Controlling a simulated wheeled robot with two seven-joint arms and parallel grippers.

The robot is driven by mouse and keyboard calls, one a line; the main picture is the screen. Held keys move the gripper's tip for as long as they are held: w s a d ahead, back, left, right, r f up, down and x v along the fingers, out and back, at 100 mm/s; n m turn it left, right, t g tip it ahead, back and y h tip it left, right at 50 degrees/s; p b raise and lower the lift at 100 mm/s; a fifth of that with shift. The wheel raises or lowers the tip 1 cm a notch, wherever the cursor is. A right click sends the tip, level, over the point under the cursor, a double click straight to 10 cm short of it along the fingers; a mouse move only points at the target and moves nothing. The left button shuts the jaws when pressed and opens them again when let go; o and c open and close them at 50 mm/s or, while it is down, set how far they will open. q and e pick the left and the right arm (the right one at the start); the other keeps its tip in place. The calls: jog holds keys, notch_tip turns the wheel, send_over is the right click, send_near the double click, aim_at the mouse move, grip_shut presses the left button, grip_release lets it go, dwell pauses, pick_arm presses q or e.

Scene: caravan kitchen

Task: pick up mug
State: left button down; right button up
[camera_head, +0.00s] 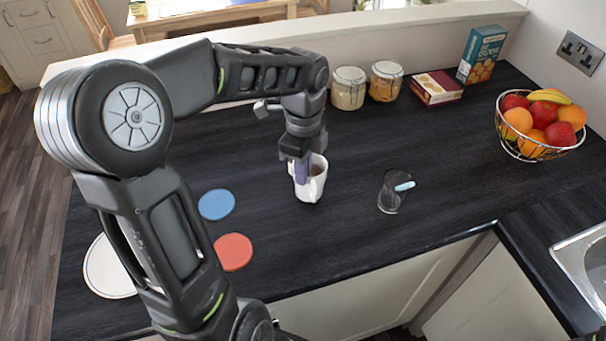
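A white mug (312,187) with dark contents stands upright on the black counter, near the middle of the head view. My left gripper (302,172) comes down onto the mug from above, at the left part of its rim. The fingers overlap the rim and hide part of it. I cannot tell whether they are closed on the mug wall or only around it. The mug's base appears to rest on the counter. My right gripper is not in view.
A clear glass (390,194) with a light-blue item stands right of the mug. Blue (216,204) and red (233,251) coasters and a white plate (103,272) lie left. Jars (348,88), boxes (436,88) and a fruit basket (539,150) stand behind and right.

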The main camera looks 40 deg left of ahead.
pick_arm(q)
notch_tip(320, 180, up, 2)
jog(key=shift+r+b, duration=0.1)
jog(key=shift+b, duration=0.2)
jog(key=s+d+b, duration=0.4)
jog(key=s+d, duration=0.6)
jog(key=d, duration=0.4)
jog(key=shift+d+b, duration=0.3)
jog(key=shift+d, duration=0.1)
jog(key=shift+s, duration=0.15)
dwell(0.6)
